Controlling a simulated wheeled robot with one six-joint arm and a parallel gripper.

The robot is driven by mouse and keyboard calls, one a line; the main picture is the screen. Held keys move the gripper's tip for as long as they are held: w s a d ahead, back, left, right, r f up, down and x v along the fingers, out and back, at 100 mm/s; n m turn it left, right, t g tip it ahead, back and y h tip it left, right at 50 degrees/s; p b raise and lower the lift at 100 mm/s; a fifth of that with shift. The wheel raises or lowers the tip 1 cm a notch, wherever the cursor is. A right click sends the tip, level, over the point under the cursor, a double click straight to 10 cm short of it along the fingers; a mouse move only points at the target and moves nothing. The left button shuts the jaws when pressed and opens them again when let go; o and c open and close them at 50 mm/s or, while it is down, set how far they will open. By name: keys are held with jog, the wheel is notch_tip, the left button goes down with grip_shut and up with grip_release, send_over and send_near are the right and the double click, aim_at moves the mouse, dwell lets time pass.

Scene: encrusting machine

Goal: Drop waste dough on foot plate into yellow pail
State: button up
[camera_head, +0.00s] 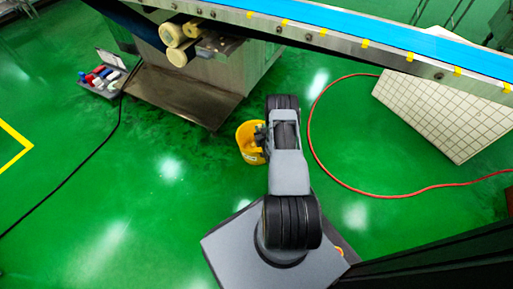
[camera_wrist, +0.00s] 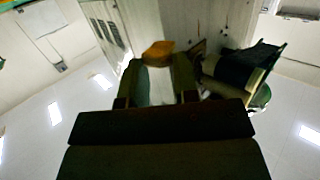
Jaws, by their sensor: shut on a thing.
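The yellow pail (camera_head: 245,143) stands on the green floor in the head view, partly covered by my arm. My gripper (camera_wrist: 157,64) shows in the wrist view with its two fingers shut on a small orange-brown lump, which looks like the waste dough (camera_wrist: 157,50), at the fingertips. In the head view my arm reaches up to the pail's right side; the fingertips and the lump cannot be made out there. The metal foot plate (camera_head: 180,95) juts from the machine's base, up and left of the pail; I see no dough on it.
A conveyor with a blue belt (camera_head: 350,30) crosses the top, with round cream parts (camera_head: 174,43) at its left. An open case (camera_head: 104,74) lies on the floor at left. A red hose (camera_head: 345,182) loops right of the pail. A tiled white panel (camera_head: 445,115) is at right.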

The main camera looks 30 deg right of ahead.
notch_tip(320, 180, down, 6)
jog(key=b, duration=0.4)
jog(key=o, duration=1)
jog(key=shift+s+r, duration=0.1)
